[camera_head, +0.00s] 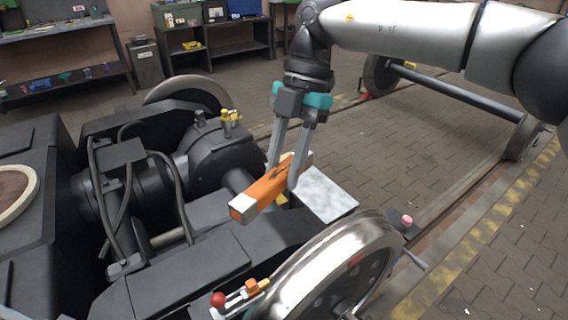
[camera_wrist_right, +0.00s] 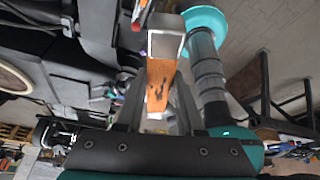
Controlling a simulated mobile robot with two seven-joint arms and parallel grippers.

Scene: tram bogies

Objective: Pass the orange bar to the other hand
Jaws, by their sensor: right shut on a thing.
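The orange bar (camera_head: 262,194) has pale ends and dark marks on its side. My right gripper (camera_head: 282,178) reaches down from above and is shut on the bar near its far half. The bar is held slightly tilted over the dark bogie, with its near pale end towards the lower left. In the right wrist view the bar (camera_wrist_right: 160,82) lies between the two fingers, its silvery end towards the top. My left gripper does not show in the head view.
The black bogie (camera_head: 190,262) with hoses and a shiny wheel (camera_head: 335,262) lies below the bar. A grey metal plate (camera_head: 322,192) is just right of it. A wheelset axle (camera_head: 455,92) stands behind.

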